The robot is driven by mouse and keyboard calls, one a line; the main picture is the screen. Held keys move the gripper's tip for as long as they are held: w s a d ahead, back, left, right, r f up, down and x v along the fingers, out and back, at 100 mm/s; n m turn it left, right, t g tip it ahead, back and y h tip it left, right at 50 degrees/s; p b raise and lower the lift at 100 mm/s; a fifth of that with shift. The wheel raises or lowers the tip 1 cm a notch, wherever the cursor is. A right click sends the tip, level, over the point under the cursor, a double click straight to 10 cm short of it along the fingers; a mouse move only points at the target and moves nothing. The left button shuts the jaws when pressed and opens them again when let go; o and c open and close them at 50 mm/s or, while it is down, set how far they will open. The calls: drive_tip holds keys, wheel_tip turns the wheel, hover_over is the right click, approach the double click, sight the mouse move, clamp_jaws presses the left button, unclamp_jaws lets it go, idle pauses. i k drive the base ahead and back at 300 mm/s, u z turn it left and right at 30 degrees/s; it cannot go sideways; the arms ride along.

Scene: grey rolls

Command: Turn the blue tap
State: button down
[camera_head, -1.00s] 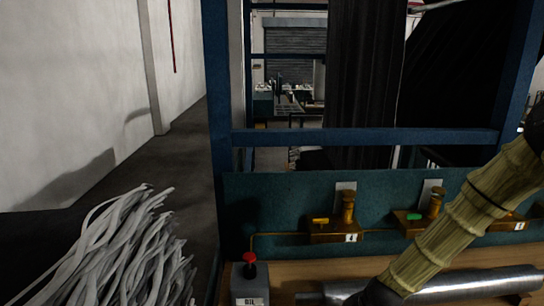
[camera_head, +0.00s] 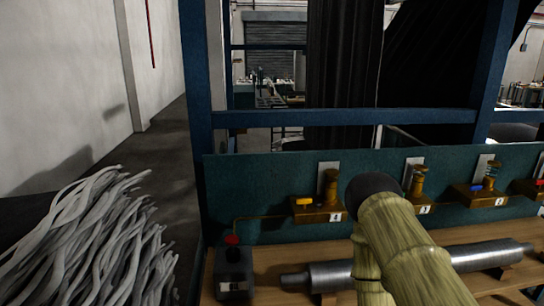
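The blue tap (camera_head: 477,187) is a small blue handle on a brass valve body at the right of the bench, the third in a row of brass valves. A numbered white tag is on its front. My arm, with a pale segmented cover and a dark rounded joint, rises from the bottom centre, left of the blue tap in the picture. It partly covers the area of the second valve (camera_head: 417,184). My gripper is not visible, so its state and its distance from the tap do not show.
A valve with a yellow handle (camera_head: 304,201) stands left, and one with a red handle (camera_head: 540,182) at the right edge. A metal roller (camera_head: 485,257) lies on the wooden bench before the valves. A grey box with a red knob (camera_head: 233,268) is at left. Blue posts frame the bench.

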sight(474, 189)
drive_tip(key=z, duration=1.75)
